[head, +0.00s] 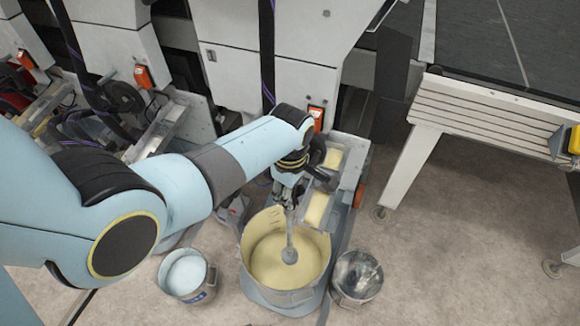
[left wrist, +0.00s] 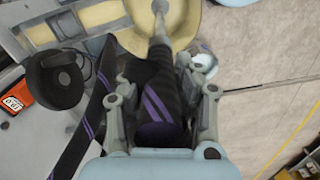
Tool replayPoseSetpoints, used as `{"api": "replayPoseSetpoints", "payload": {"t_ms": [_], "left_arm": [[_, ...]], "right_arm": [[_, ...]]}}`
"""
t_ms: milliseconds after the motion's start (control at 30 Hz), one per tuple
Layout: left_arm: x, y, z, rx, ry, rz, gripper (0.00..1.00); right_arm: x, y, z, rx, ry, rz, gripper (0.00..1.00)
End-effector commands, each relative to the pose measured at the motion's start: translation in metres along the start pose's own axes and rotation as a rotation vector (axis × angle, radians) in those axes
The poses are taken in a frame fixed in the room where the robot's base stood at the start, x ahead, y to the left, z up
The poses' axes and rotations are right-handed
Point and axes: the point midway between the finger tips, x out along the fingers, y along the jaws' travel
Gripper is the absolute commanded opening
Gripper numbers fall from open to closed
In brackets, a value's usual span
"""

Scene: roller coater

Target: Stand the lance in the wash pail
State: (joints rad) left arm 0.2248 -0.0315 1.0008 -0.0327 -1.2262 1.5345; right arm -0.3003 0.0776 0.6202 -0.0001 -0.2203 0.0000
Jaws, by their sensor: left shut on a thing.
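My left gripper (head: 289,192) is shut on the lance, above the big pot. The lance (head: 290,225) is a thin grey rod, close to upright, with a round grey foot over or in the cream-yellow liquid; I cannot tell how deep. In the left wrist view, my left gripper (left wrist: 160,120) closes around a dark, purple-striped part, and the grey lance rod (left wrist: 159,27) runs beyond it toward the pot. Two small pails flank the pot: one with pale blue contents (head: 206,282) at left, one greyish inside (head: 357,297) at right. No label tells which is the wash pail. My right gripper is out of view.
The big pot (head: 248,283) stands on a grey base. A machine with a pale roller tray (head: 330,185) is close behind the gripper. A purple-striped dark hose (head: 267,55) hangs behind. A white-legged conveyor (head: 470,125) is at right. Floor (head: 450,270) at right is clear.

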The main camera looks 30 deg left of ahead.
Motion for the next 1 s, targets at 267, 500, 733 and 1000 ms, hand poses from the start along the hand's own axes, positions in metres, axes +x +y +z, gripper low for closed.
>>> {"api": "replayPoseSetpoints", "payload": {"t_ms": [267, 500, 733, 1000], "left_arm": [[-0.037, 0.001, 0.0, 0.0, 0.0, 0.005, 0.0], [-0.067, 0.001, 0.0, 0.0, 0.0, 0.004, 0.0], [-0.087, 0.001, 0.0, 0.0, 0.0, 0.002, 0.0], [-0.088, 0.0, 0.0, 0.0, 0.0, 0.001, 0.0]], "right_arm": [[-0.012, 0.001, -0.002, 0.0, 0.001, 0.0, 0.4], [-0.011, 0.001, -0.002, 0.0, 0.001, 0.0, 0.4], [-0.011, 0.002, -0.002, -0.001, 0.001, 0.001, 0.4], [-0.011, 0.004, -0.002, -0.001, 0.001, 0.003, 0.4]]}}
